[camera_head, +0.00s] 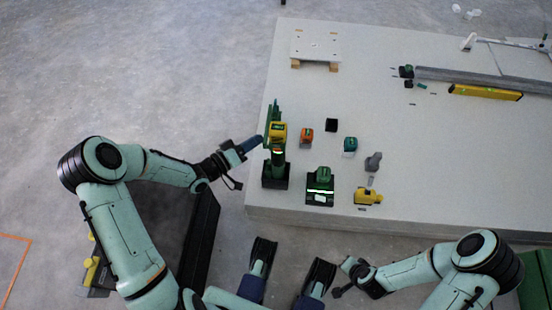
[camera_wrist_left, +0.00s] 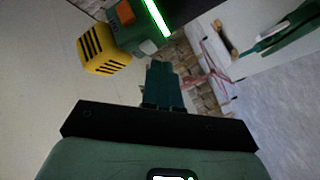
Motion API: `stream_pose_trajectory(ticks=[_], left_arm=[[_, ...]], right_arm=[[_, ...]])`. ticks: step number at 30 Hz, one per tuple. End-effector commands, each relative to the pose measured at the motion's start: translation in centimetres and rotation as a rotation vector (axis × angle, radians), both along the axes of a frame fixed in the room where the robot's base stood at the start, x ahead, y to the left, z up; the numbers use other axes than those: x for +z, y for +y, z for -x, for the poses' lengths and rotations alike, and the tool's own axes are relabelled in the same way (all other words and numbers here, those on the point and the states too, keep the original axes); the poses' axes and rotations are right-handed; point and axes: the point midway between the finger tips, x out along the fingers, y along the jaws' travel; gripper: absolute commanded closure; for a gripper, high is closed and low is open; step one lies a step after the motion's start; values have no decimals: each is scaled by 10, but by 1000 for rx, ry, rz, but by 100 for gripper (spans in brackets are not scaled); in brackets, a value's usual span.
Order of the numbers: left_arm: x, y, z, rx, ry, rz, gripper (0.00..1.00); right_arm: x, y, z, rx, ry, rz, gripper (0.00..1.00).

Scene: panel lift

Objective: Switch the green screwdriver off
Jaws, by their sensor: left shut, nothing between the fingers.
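The green screwdriver (camera_head: 274,112) stands upright in a dark holder (camera_head: 275,182) near the left edge of the pale table, with a yellow battery on it. A lit band shows on it below the battery. In the left wrist view its green body (camera_wrist_left: 126,18), yellow-and-black battery (camera_wrist_left: 103,50) and a bright green light strip show at the top. My left gripper (camera_head: 258,141) is shut and empty, its tip close to the screwdriver's left side. Its shut fingers (camera_wrist_left: 163,82) also show in the left wrist view. I cannot tell whether they touch the tool. My right gripper (camera_head: 343,278) is off the table's front edge, its jaws unclear.
A green charger (camera_head: 319,188) with a lit strip stands right of the holder. Orange (camera_head: 306,136), black (camera_head: 331,125) and green (camera_head: 350,145) blocks and a yellow tool (camera_head: 367,196) stand nearby. A yellow level (camera_head: 486,92) and panels lie at the back right.

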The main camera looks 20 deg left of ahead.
Motion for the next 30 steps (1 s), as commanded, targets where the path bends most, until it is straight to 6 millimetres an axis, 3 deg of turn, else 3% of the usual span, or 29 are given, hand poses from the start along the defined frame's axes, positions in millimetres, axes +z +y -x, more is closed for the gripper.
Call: stream_pose_trajectory(ticks=[30], left_arm=[[0, -9, -2, 0, 0, 0, 100]], right_arm=[[3, 0, 0, 0, -1, 0, 100]])
